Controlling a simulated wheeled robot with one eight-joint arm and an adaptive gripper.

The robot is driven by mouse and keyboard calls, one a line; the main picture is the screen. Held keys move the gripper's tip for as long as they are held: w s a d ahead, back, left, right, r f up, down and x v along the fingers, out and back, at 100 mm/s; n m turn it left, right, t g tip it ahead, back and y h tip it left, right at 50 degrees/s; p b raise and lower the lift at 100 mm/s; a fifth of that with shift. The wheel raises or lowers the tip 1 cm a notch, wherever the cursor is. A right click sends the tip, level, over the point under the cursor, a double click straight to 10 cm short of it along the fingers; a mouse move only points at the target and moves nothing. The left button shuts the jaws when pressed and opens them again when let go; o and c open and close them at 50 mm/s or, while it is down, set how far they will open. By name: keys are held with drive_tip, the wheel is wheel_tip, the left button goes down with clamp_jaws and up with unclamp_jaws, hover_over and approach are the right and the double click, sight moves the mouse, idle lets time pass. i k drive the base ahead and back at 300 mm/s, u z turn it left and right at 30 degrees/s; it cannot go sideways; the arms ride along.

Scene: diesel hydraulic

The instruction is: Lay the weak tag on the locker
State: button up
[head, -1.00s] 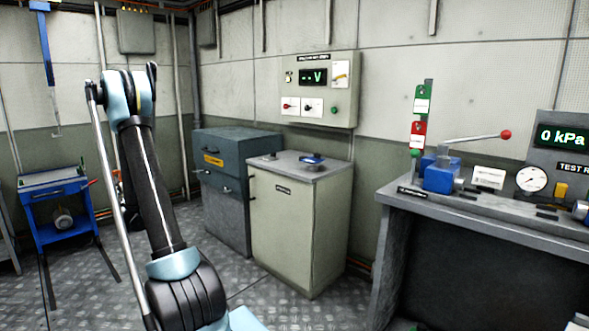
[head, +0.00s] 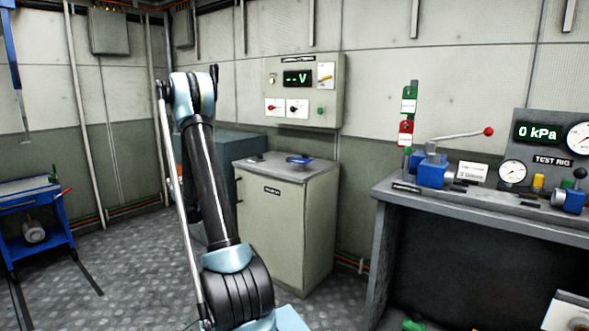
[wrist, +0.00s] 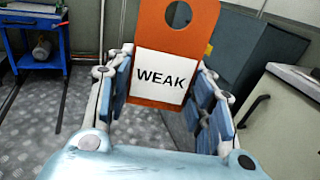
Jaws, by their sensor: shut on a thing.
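The weak tag (wrist: 178,35) is an orange plate with a hole near its top and a white label reading WEAK. It stands upright in the wrist view, between the blue-padded fingers of my gripper (wrist: 163,75), which is shut on it. In the head view my arm hides most of the gripper. A beige cabinet (head: 285,225) with a grey top (head: 320,172) stands right of my arm; its label is too small to read, so I cannot tell whether it is the locker. It also shows at the right of the wrist view (wrist: 285,125).
A dark blue-grey chest (head: 235,145) stands left of the cabinet, partly behind my arm. A small blue item (head: 298,160) lies on the cabinet top; much of that top is bare. A voltage panel (head: 303,90) hangs above. A test bench (head: 470,208) is right, a blue cart (head: 35,215) left.

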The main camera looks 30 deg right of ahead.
sight(272, 167)
drive_tip(key=z, duration=0.05)
drive_tip(key=i, duration=1)
